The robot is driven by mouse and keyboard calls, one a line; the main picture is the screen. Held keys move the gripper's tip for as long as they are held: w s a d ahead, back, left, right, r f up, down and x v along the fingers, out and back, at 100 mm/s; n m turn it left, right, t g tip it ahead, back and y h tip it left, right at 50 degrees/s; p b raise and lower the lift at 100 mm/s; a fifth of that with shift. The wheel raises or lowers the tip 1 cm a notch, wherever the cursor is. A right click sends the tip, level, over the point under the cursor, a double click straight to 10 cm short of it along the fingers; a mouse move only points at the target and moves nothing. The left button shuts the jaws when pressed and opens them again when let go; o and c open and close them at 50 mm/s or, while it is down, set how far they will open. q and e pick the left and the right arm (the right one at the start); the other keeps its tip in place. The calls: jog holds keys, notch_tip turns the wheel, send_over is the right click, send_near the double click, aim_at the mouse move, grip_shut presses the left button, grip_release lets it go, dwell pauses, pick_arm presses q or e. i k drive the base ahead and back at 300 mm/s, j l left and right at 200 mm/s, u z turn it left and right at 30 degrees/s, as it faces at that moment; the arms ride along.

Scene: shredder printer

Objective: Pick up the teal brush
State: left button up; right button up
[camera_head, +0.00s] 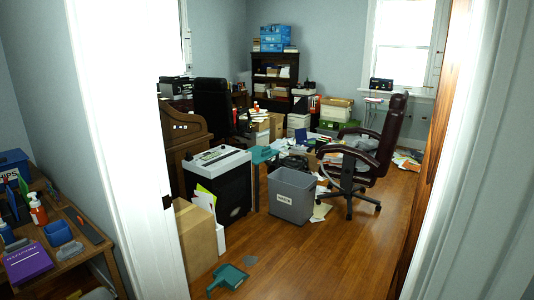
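A teal object with a broad flat pan and a short handle (229,276) lies on the wood floor at the bottom centre; it looks more like a dustpan than a brush. A second teal object (263,154) shows beside the shredder's top right corner, and I cannot tell whether it is the brush. No brush with clear bristles can be made out. Neither of my grippers is in view.
A doorway with a white frame (125,120) opens into the room. Just inside stand a cardboard box (197,238), a black and white shredder (226,180) and a grey bin (290,196). A desk chair (380,150) stands behind. The floor (320,255) at front right is clear.

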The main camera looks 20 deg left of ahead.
aim_at(266, 151)
jog(key=i+j+u, duration=0.15)
jog(key=i+j, duration=0.95)
jog(key=i, duration=0.15)
jog(key=i+l+z, duration=0.1)
jog(key=i+z, duration=0.2)
jog(key=i, duration=0.6)
jog(key=i+j+z, duration=0.1)
jog(key=i+z, duration=0.2)
jog(key=i, duration=0.6)
jog(key=i+j, duration=0.2)
jog(key=i, duration=0.25)
jog(key=i+j, duration=0.2)
jog(key=i, duration=0.25)
jog(key=i+j, duration=0.15)
jog(key=i, duration=0.3)
jog(key=i+j+u, duration=0.1)
jog(key=i, duration=0.4)
jog(key=j, duration=0.1)
